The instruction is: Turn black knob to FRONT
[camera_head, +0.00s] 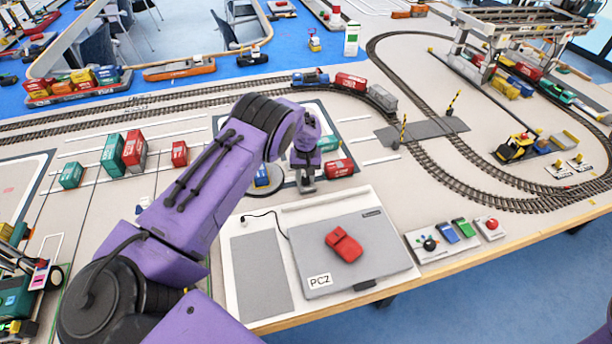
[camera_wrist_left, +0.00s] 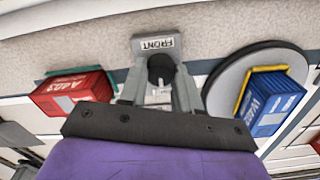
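A dark round knob (camera_wrist_left: 161,68) sits in front of a small grey piece with a white FRONT label (camera_wrist_left: 157,43) in the left wrist view. My left gripper (camera_wrist_left: 160,88) points down at it, with one grey finger on each side of the knob. I cannot tell whether the fingers touch it. In the head view my left gripper (camera_head: 306,180) is low over the table, just behind the laptop, and hides most of the knob. Another black knob (camera_head: 430,243) is on a panel at the right. My right gripper is out of view.
A blue container (camera_wrist_left: 268,102) on a round plate and a red container (camera_wrist_left: 72,94) flank the gripper. The laptop (camera_head: 355,250) with a red object (camera_head: 344,245) lies in front. Rail track (camera_head: 440,150) curves at the right.

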